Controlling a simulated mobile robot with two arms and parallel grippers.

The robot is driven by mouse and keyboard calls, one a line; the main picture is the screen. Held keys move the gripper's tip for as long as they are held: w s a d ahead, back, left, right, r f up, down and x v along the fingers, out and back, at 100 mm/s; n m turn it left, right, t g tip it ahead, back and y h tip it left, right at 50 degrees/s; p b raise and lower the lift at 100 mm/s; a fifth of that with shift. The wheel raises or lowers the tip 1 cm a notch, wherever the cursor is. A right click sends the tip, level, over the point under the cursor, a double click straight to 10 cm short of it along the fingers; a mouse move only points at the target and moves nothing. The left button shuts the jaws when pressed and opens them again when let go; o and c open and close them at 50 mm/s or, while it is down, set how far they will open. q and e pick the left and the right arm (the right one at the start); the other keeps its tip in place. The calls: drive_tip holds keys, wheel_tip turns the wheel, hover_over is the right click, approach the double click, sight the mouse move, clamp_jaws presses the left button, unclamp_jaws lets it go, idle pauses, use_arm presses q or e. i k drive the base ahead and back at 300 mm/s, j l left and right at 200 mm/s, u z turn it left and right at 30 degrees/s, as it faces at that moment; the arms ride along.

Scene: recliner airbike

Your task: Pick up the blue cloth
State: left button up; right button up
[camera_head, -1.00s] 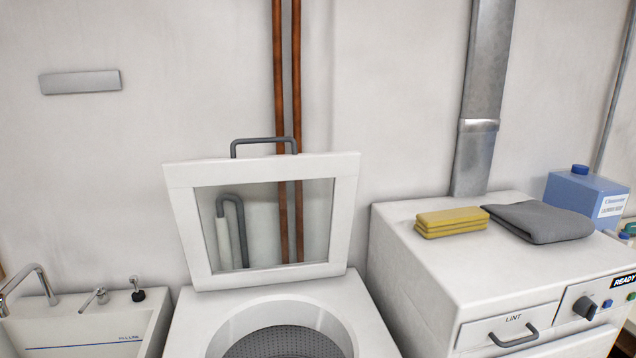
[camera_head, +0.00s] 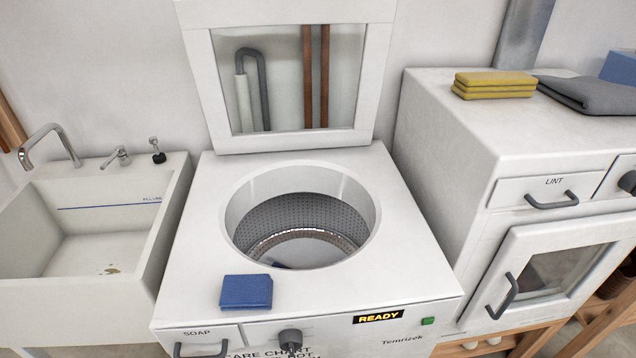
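The blue cloth (camera_head: 246,291) is a small folded pad. It lies flat on the front left of the white washing machine's top (camera_head: 405,265), between the round drum opening and the front panel. A small bit of something dark blue (camera_head: 281,265) shows low in the drum, mostly hidden by the front rim. Neither of my grippers is in view.
The washer's lid (camera_head: 290,75) stands open behind the drum (camera_head: 302,229). A sink (camera_head: 100,205) with taps is on the left. On the right, a dryer (camera_head: 440,105) carries yellow folded cloths (camera_head: 494,84) and a grey folded cloth (camera_head: 592,95).

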sight(244, 292)
drive_tip(key=u, duration=1.45)
drive_tip(key=k+l+u, duration=0.2)
drive_tip(key=u, duration=0.2)
drive_tip(key=k+l+u, duration=0.2)
drive_tip(key=u, duration=0.2)
drive_tip(key=k+l+u, duration=0.15)
drive_tip(key=u, duration=0.25)
drive_tip(key=k+l, duration=0.1)
drive_tip(key=k, duration=0.4)
